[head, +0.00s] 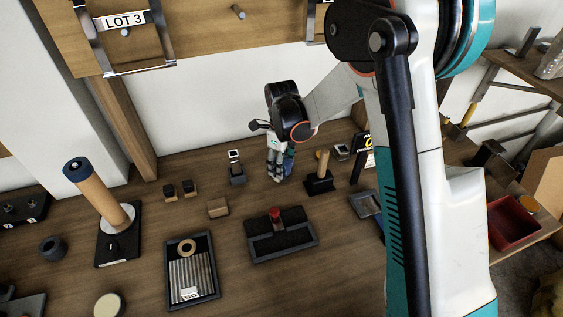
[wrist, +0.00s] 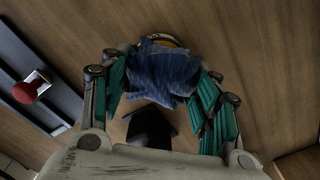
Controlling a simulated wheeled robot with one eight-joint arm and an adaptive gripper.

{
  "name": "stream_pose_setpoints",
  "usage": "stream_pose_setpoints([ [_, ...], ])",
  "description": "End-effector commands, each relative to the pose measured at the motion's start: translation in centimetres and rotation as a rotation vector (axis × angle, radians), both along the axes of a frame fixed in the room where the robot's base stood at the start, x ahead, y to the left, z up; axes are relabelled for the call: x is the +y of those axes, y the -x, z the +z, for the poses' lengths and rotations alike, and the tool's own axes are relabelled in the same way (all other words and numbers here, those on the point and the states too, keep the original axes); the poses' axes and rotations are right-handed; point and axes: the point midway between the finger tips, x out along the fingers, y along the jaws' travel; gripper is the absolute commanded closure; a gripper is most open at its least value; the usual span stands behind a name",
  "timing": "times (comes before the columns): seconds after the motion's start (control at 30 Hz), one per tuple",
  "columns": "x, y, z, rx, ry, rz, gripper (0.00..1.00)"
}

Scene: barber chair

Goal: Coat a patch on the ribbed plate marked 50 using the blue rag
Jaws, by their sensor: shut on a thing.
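The ribbed plate (head: 190,277) lies in a dark tray (head: 211,262) at the front left of the bench. It has silvery ribs and a white label near its front edge that looks like 50. My gripper (head: 278,168) is at the back middle of the bench, behind and to the right of the plate. It is shut on the blue rag (wrist: 163,76), which is bunched between the green finger pads in the wrist view. A yellow-orange rim (wrist: 165,38) shows just past the rag.
A black tray with a red knob (head: 275,214) stands between plate and gripper. A wooden post on a black base (head: 320,182) is close right of my gripper. A tall wooden roller (head: 97,190) stands left.

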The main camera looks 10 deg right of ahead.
Motion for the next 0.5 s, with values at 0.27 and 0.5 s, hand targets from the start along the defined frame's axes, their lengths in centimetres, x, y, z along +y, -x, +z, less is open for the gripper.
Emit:
stream_pose_setpoints([
  [0.27, 0.00, 0.00, -0.36, 0.000, 0.000, 0.000, 0.63],
  [0.5, 0.01, -0.01, -0.62, 0.000, 0.000, 0.000, 0.63],
])
